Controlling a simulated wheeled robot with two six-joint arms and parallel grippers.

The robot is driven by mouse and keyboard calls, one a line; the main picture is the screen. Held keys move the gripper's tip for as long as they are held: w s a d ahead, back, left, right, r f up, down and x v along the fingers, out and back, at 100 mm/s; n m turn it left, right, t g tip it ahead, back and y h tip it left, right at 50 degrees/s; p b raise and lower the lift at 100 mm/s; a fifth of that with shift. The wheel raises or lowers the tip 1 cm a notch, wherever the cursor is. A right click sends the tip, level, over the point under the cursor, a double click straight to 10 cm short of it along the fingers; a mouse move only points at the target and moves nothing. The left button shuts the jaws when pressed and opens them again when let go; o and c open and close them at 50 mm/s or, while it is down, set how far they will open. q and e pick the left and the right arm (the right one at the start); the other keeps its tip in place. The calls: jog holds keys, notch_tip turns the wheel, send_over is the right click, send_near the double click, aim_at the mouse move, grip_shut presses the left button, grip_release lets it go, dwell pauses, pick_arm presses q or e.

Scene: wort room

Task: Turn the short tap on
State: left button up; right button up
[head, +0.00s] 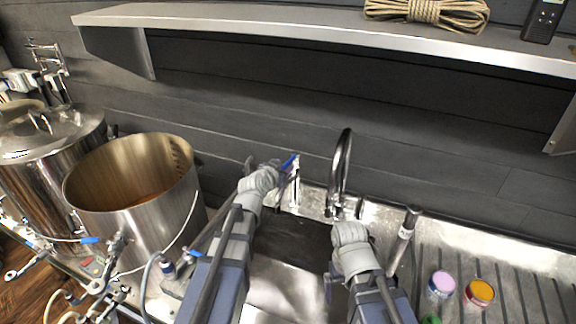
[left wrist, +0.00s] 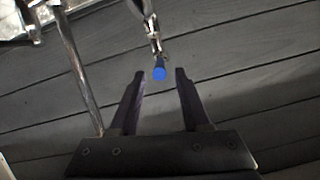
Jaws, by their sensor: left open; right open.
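The short tap (head: 294,190) stands at the back edge of the sink, with a blue-tipped lever (head: 290,161) on top. My left gripper (head: 283,174) is at this lever, open. In the left wrist view the blue tip (left wrist: 160,73) sits between and just beyond the ends of the open fingers (left wrist: 160,78), with a gap on each side. No contact shows. The taller chrome gooseneck tap (head: 341,165) stands just right of the short tap. My right gripper (head: 348,237) is over the sink's right side, in front of the tall tap; its fingers are mostly hidden.
A steel sink (head: 285,285) lies below my arms. An open steel pot (head: 135,235) and a lidded one (head: 50,150) stand at left. Two small jars, one pink-lidded (head: 442,283) and one orange-lidded (head: 480,292), stand on the ribbed drainboard (head: 525,270). A shelf (head: 300,28) overhangs the back.

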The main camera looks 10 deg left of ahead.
aim_at(288, 161)
pick_arm(q)
jog(key=b+x, duration=0.1)
jog(key=x, duration=0.4)
grip_shut()
dwell(1.4)
